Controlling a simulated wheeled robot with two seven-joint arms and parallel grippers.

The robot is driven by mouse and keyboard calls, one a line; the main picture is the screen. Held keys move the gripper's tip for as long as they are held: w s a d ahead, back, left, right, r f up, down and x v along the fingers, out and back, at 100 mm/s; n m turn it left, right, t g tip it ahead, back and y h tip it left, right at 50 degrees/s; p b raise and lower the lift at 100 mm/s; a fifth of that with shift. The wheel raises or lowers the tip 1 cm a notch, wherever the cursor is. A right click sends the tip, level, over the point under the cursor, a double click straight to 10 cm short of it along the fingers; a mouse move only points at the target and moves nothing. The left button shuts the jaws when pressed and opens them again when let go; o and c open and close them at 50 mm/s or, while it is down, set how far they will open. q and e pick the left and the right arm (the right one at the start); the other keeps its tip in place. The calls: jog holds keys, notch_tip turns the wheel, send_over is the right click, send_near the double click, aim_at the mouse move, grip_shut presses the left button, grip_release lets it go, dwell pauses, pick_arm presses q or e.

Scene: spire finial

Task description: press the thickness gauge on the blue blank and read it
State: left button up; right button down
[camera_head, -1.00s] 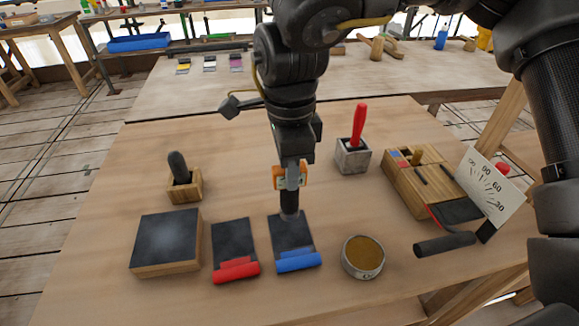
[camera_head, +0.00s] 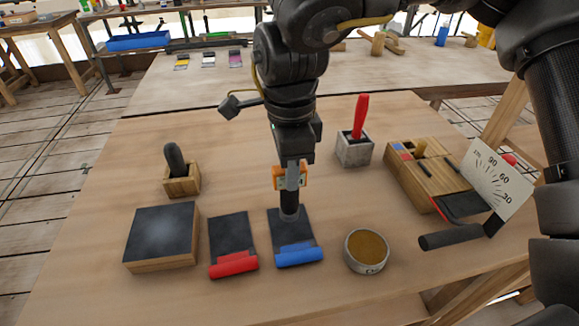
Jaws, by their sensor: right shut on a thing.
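The blue blank (camera_head: 291,241) is a dark plate with a blue rolled front edge, lying flat on the workbench. My right gripper (camera_head: 291,180) is above it, shut on the thickness gauge (camera_head: 289,205), a dark upright cylinder with an orange-framed part at the jaws. The gauge stands upright with its foot on the dark plate of the blue blank, near its far end; it appears to touch. Any reading on the gauge is too small to make out. My left gripper is not in view.
A red-edged blank (camera_head: 233,245) and a dark-topped block (camera_head: 162,237) lie to the left. A round tin (camera_head: 366,251) is close on the right. A red-handled tool stands in a grey holder (camera_head: 354,149); a dial board (camera_head: 494,181) stands at the right.

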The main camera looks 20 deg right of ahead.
jog(key=shift+f, duration=0.25)
dwell(0.3)
jog(key=shift+f+b, duration=0.7)
jog(key=shift+f, duration=0.55)
jog(key=shift+p, duration=0.3)
dwell(1.5)
notch_tip(320, 180, up, 5)
jog(key=p, duration=0.5)
jog(key=shift+r, duration=0.1)
jog(key=shift+f, duration=0.25)
dwell(1.1)
jog(key=shift+f+b, duration=1.3)
jog(key=shift+f, duration=0.85)
